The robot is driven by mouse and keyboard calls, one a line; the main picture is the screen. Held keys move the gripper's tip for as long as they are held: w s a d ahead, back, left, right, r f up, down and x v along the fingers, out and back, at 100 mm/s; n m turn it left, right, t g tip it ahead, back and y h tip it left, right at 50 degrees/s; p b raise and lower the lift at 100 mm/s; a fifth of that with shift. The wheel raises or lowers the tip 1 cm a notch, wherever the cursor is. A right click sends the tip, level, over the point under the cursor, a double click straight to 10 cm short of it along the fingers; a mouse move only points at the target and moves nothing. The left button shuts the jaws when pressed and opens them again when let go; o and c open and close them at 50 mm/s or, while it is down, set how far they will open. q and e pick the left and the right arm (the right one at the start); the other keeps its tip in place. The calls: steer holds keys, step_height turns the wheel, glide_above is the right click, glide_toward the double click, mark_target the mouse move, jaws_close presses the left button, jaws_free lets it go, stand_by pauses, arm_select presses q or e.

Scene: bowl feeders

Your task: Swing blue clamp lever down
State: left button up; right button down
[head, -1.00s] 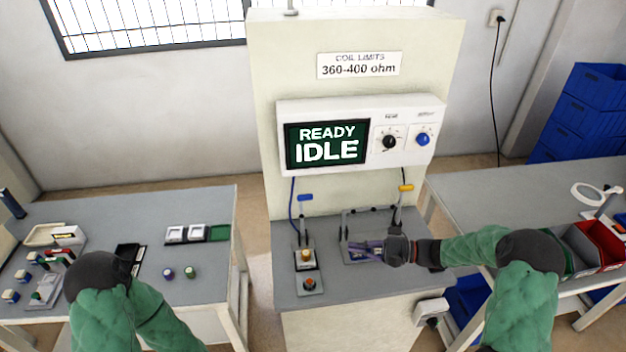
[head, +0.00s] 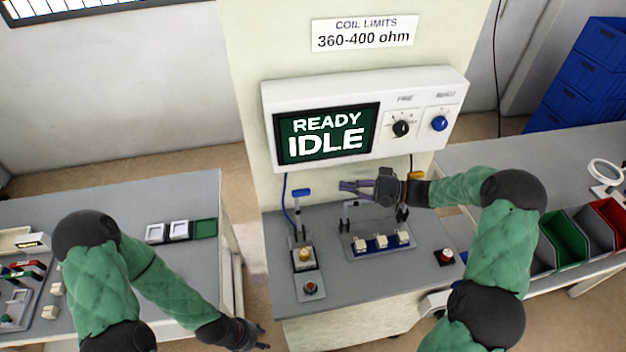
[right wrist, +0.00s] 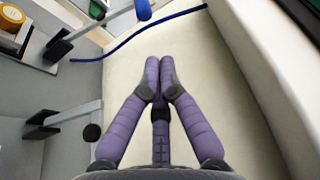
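The blue clamp lever (head: 301,193) stands upright on the left fixture of the middle bench, its blue handle at the top. Below it a coil part with a yellow top (head: 304,254) sits in the fixture. In the right wrist view the blue handle tip (right wrist: 143,9) shows at the top edge, beyond the fingertips and apart from them. My right gripper (head: 345,187) is to the right of the lever at about handle height, pointing left. Its purple fingers (right wrist: 161,62) are together with nothing between them. My left gripper (head: 264,337) is low at the front left, fingers spread and empty.
A blue strip with white blocks (head: 382,243) lies beneath my right gripper. A yellow-handled lever (head: 416,175) is partly hidden behind that gripper. The panel (head: 365,122) reads READY IDLE. A blue cable (head: 285,190) hangs behind the blue lever. A red button (head: 310,288) is in front.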

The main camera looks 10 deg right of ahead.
arm_select(q)
steer(key=shift+f+b, duration=0.75)
arm_select(e)
steer(key=x, duration=1)
arm_select(q)
steer(key=shift+f, duration=0.1)
arm_select(e)
steer(key=shift+f, duration=0.1)
